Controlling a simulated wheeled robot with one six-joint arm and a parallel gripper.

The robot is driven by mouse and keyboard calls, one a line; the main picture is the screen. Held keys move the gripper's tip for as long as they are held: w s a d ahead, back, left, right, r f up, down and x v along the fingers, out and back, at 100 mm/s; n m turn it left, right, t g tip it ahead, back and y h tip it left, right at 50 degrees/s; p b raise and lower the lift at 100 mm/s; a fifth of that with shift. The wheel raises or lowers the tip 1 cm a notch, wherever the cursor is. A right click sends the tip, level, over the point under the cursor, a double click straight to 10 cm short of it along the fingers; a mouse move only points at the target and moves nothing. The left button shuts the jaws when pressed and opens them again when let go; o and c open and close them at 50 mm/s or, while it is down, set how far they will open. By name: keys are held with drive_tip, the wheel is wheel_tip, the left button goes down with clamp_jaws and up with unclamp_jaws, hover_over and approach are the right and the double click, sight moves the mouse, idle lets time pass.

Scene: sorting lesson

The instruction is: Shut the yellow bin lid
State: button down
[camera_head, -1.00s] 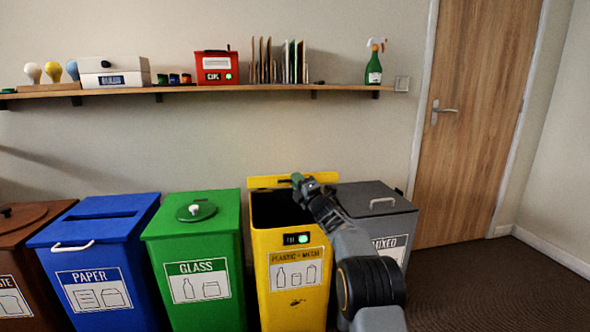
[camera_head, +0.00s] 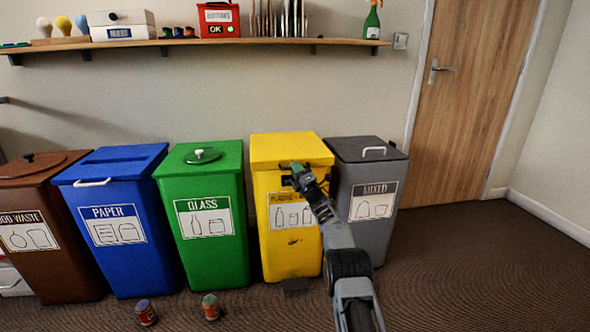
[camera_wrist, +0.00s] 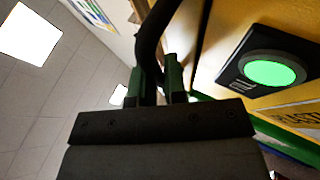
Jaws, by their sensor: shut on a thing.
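The yellow bin (camera_head: 290,260) stands between the green and grey bins. Its yellow lid (camera_head: 290,147) lies flat over the top, and no opening shows. My gripper (camera_head: 299,171) is at the lid's front edge. In the wrist view, the green-tipped fingers of my gripper (camera_wrist: 163,82) are shut on the lid's dark curved handle (camera_wrist: 150,42). A round green light (camera_wrist: 270,73) glows on the bin's front panel close beside the fingers. My gripper and arm hide part of the bin's label in the head view.
The green bin (camera_head: 203,245) and blue bin (camera_head: 118,245) stand to the left, the brown bin (camera_head: 55,250) beyond them. The grey bin (camera_head: 375,225) is close on the right. Two small cans (camera_head: 146,312) (camera_head: 211,307) are on the floor. The floor at right is clear.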

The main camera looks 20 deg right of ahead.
drive_tip(key=shift+d+f, duration=0.1)
drive_tip(key=shift+f, duration=0.3)
drive_tip(key=c, duration=1.2)
unclamp_jaws()
drive_tip(key=shift+r, duration=0.1)
drive_tip(key=shift+s, duration=0.15)
drive_tip(key=p+v, duration=0.3)
drive_tip(key=v, duration=1)
drive_tip(key=shift+s+d+f, duration=0.1)
drive_tip(key=shift+s+f, duration=0.1)
